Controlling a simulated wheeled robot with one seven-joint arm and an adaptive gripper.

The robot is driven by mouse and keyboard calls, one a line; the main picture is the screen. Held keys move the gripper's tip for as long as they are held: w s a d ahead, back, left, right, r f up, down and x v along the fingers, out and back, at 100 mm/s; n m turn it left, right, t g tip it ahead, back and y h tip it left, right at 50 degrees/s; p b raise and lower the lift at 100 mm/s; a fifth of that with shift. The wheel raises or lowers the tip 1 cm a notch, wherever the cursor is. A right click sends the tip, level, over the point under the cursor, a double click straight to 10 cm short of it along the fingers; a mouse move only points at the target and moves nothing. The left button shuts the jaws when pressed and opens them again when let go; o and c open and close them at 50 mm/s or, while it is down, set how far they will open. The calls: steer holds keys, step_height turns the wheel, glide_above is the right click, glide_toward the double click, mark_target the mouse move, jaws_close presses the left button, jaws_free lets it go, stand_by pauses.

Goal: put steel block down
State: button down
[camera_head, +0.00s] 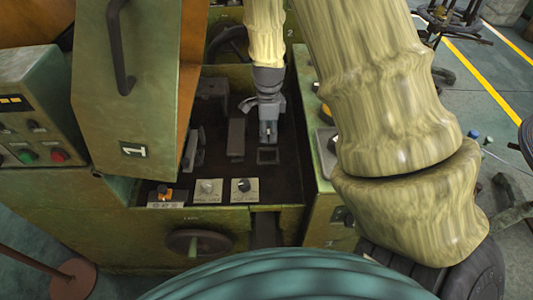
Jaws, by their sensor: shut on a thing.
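My gripper (268,136) reaches down from above into the open, dark bay of the green machine (245,222). It is shut on a small grey piece, which I take to be the steel block (268,130); the fingers hide most of it. Just below the fingertips is a small dark rectangular part (268,156) on the bay floor. I cannot tell whether the block touches it. A grey upright block (236,138) stands to the left of the gripper, apart from it.
Another grey part (193,150) stands farther left in the bay. The raised cover marked 1 (133,90) bounds the left side. Labelled knobs (208,189) line the front ledge, above a handwheel (198,243). A control box (35,115) is at far left.

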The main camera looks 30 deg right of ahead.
mark_target(268, 131)
step_height(268, 131, down, 4)
steer(key=shift+w+d+r+p, duration=0.1)
steer(key=shift+w+d+p, duration=0.05)
steer(key=shift+p, duration=0.2)
steer(key=shift+f, duration=0.7)
steer(key=shift+f+p, duration=0.6)
steer(key=shift+f, duration=1.4)
steer(key=shift+f, duration=0.1)
steer(key=c, duration=0.9)
jaws_free()
steer(key=shift+r+b, duration=1.4)
steer(key=shift+r, duration=4.75)
